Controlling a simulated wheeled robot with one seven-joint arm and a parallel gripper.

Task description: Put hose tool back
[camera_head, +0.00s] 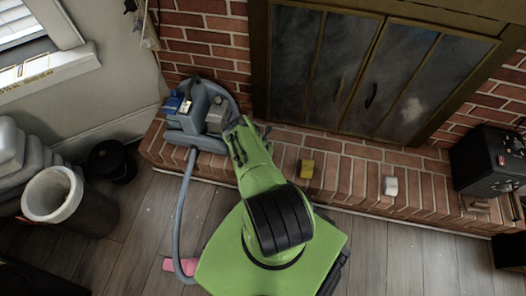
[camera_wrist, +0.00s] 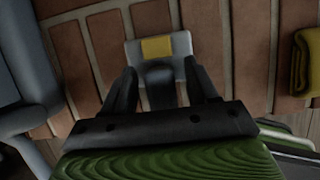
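The hose tool (camera_wrist: 151,50) looks like a pale grey nozzle head with a yellow patch and a dark neck, over the brick hearth in the wrist view. My gripper (camera_wrist: 160,72) has its two black fingers apart, one on each side of the tool's neck, with no clear contact seen. In the head view my gripper (camera_head: 238,148) is just right of the blue-grey vacuum machine (camera_head: 187,122), and the arm hides the tool. A grey hose (camera_head: 180,215) runs from the machine down to the floor.
A yellow folded cloth or sponge (camera_head: 307,168) and a white roll-like object (camera_head: 390,186) lie on the hearth (camera_head: 345,180). A black box (camera_head: 485,165) stands at right. A bin (camera_head: 85,210), a dark bucket (camera_head: 110,160) and a pink object (camera_head: 178,266) are on the floor at left.

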